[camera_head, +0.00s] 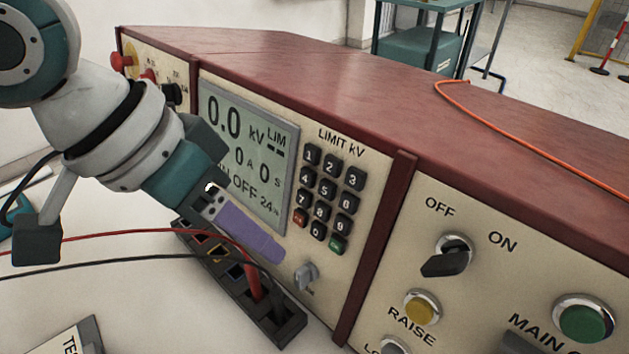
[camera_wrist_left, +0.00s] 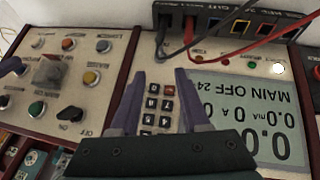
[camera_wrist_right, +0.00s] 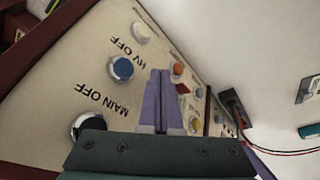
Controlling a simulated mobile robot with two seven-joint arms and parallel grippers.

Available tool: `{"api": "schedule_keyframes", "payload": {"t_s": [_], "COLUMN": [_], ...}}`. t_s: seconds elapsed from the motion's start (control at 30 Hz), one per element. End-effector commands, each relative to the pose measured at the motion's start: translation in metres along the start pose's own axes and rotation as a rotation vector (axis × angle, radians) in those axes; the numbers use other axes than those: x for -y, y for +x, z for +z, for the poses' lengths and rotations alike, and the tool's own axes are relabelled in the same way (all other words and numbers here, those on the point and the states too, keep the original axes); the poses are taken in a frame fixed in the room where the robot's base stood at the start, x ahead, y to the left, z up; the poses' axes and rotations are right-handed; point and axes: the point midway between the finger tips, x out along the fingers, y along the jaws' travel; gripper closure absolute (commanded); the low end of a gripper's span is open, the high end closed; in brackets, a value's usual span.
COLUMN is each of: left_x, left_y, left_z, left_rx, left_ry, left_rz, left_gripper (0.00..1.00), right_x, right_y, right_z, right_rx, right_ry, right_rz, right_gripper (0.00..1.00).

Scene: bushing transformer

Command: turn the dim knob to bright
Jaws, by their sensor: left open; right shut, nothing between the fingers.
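The small grey knob (camera_head: 306,276) sits low on the display panel, below the keypad, with a partly hidden label beside it. I take it to be the dim knob. It also shows in the left wrist view (camera_wrist_left: 162,45), just beyond the fingertips. My left gripper (camera_head: 262,245) is open and empty in front of the panel, left of the knob; only one purple finger shows clearly. Both its fingers (camera_wrist_left: 160,78) stand apart in the left wrist view, with the keypad seen between them. My right gripper (camera_wrist_right: 160,73) is shut and empty in front of the right control panel.
The display (camera_head: 252,155) and keypad (camera_head: 328,198) are on the same panel. A black socket strip (camera_head: 290,325) with red and black cables lies before it. Right of a red divider are an OFF/ON switch (camera_head: 449,257), a yellow button (camera_head: 421,306) and a green button (camera_head: 584,320).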

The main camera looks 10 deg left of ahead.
Motion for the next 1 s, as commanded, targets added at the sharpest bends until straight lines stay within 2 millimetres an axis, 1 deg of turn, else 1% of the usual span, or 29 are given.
{"api": "schedule_keyframes", "payload": {"t_s": [0.07, 0.17, 0.4, 0.53, 0.7, 0.97, 1.0], "left_x": [0.002, 0.001, 0.001, 0.001, 0.0, 0.001, 0.001], "left_y": [0.006, 0.021, 0.069, 0.087, 0.097, 0.097, 0.097], "left_z": [0.0, 0.0, 0.001, 0.001, 0.0, -0.001, -0.001], "left_rx": [0.002, 0.002, 0.002, 0.001, 0.0, 0.0, 0.0], "left_ry": [-0.004, -0.003, -0.003, -0.001, 0.0, 0.0, 0.0], "left_rz": [0.0, 0.001, 0.001, 0.0, -0.001, -0.001, -0.001], "left_gripper": [0.54, 0.54, 0.54, 0.54, 0.54, 0.54, 0.58], "right_x": [0.001, 0.001, 0.002, 0.002, 0.002, 0.002, 0.001], "right_y": [0.003, 0.006, 0.02, 0.026, 0.028, 0.028, 0.028], "right_z": [0.001, 0.001, 0.006, 0.007, 0.008, 0.008, 0.008], "right_rx": [-0.002, -0.003, -0.003, -0.003, -0.003, -0.003, -0.003], "right_ry": [0.001, 0.002, 0.003, 0.003, 0.003, 0.001, 0.0], "right_rz": [-0.001, -0.002, -0.003, -0.003, -0.003, -0.001, -0.001], "right_gripper": [1.0, 1.0, 1.0, 1.0, 1.0, 1.0, 1.0]}}
